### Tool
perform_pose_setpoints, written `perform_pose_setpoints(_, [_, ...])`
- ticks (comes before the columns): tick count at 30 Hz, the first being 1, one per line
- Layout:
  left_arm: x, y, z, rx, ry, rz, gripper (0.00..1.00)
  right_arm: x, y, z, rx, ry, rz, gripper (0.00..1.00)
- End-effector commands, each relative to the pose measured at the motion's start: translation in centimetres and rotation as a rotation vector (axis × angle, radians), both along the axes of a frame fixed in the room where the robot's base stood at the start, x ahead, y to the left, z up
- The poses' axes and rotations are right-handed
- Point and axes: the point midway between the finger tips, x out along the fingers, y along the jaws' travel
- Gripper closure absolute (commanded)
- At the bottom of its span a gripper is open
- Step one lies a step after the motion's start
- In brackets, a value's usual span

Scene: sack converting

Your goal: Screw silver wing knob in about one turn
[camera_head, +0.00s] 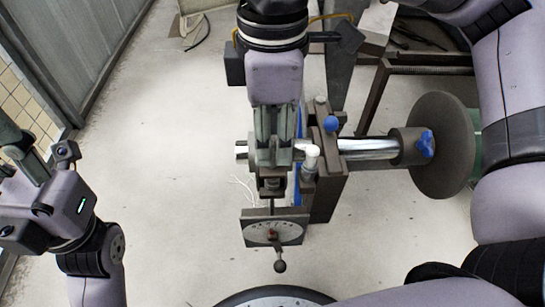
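My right gripper (272,158) comes down from the top centre, its fingers over the left end of a horizontal steel shaft (370,149) and its bracket. A pale, T-shaped knob (309,154) stands just right of the fingertips, apart from or touching them, I cannot tell; it may be the silver wing knob. Whether anything is between the fingertips is hidden. A blue knob (330,124) is on top of the bracket, and a blue wing knob (426,144) is on the shaft collar. My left gripper (14,152) is at the left edge, partly cut off, away from the shaft.
A large dark disc (443,146) sits on the shaft at the right. A dial plate (274,232) with a small ball-ended lever (280,266) hangs below the bracket. A dark metal frame (415,70) stands behind. The pale floor (170,150) at centre left is mostly clear.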

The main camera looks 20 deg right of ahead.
Motion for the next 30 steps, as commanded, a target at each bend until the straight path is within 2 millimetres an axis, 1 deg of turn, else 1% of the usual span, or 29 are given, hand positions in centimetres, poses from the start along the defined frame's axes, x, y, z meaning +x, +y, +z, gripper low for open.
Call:
perform_pose_setpoints(1, [-0.1, 0.0, -0.1, 0.0, -0.016, 0.001, 0.6, 0.0, -0.1, -1.3, -0.001, 0.0, 0.0, 0.64])
perform_pose_setpoints(6, [-0.2, -0.1, 0.5, 0.003, -0.045, 0.003, 0.6, 0.0, 0.0, -3.2, 0.0, 0.0, 0.0, 0.64])
perform_pose_setpoints(11, [-0.3, -0.1, 0.8, 0.004, -0.055, 0.003, 0.6, 0.0, 0.0, -3.7, 0.001, 0.0, 0.0, 0.64])
perform_pose_setpoints(18, [-0.3, -0.2, 0.9, 0.005, -0.055, 0.003, 0.6, 0.0, 0.0, -3.7, 0.001, 0.0, 0.0, 0.64])
perform_pose_setpoints(30, [-0.3, -0.2, 0.9, 0.005, -0.055, 0.002, 0.6, 0.0, 0.0, -3.7, 0.0, 0.001, 0.0, 0.9])
